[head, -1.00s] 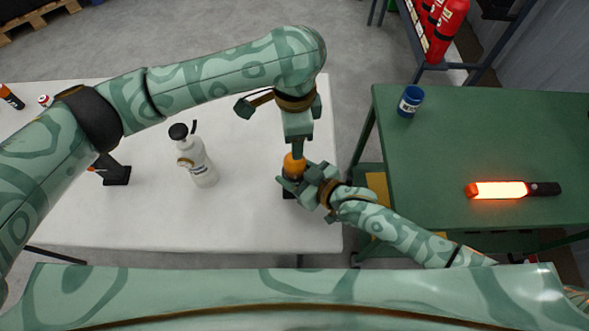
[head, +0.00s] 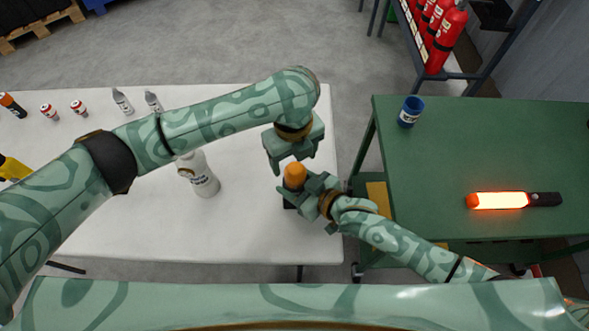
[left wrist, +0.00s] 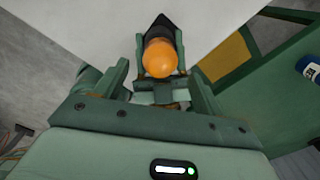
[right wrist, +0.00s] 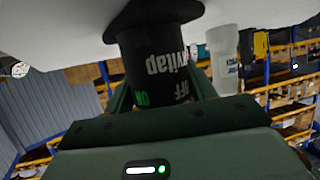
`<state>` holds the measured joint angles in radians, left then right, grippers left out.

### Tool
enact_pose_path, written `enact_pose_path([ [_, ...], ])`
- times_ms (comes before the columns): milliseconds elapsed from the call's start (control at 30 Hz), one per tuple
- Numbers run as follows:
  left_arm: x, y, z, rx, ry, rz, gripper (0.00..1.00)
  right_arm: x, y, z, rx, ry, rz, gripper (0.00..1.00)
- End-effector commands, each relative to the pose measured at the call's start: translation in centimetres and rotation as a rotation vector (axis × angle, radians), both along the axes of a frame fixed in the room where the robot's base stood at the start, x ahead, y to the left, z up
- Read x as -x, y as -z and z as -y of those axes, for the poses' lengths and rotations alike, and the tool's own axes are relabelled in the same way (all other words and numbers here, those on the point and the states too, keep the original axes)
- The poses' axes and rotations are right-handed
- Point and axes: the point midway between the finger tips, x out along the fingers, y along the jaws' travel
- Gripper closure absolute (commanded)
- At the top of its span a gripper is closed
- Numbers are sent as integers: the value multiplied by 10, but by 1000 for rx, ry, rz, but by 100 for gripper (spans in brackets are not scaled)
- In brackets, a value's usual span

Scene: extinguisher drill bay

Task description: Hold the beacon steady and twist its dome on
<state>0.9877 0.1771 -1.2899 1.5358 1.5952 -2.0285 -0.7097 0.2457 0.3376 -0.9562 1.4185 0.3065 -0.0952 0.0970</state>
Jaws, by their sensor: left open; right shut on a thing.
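The beacon has an orange dome (head: 295,175) on top of a dark base (head: 288,198), near the right edge of the white table. The dome also shows in the left wrist view (left wrist: 161,57). My right gripper (head: 312,192) is shut on the dark base, which fills the right wrist view's middle (right wrist: 155,66) with printed lettering. My left gripper (head: 290,155) is open, above and just behind the dome, and apart from it. In the left wrist view the dome lies beyond its open fingers. Whether the dome is fully seated cannot be told.
A white pump bottle (head: 199,177) stands left on the white table (head: 240,220), with small bottles and cans (head: 78,107) behind. A green table (head: 440,165) at right holds a blue cup (head: 410,111) and a glowing lamp (head: 500,200). Red extinguishers (head: 445,40) stand behind.

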Motion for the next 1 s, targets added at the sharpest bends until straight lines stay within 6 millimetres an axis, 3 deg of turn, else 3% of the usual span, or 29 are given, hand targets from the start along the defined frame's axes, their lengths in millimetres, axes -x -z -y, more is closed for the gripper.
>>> enact_pose_path([
  [100, 1, 26, 0, -1, -3, -4, 31, 0, 0, 0, 0, 0, 0, 80],
  [300, 0, 55, 1, -1, -2, -1, 31, 0, 0, 0, 0, 0, 0, 80],
  [667, -1, 64, 1, 0, -1, 1, 31, 0, 0, 0, 0, 0, 0, 80],
  [700, -1, 64, 1, 0, -1, 1, 34, 0, 0, 0, -1, 0, 1, 80],
  [867, -1, 64, 1, 0, -2, 1, 76, 0, 0, 0, -1, 0, 1, 80],
  [1000, -1, 64, 1, 0, -3, 1, 76, 0, 0, 0, -1, 0, 1, 80],
])
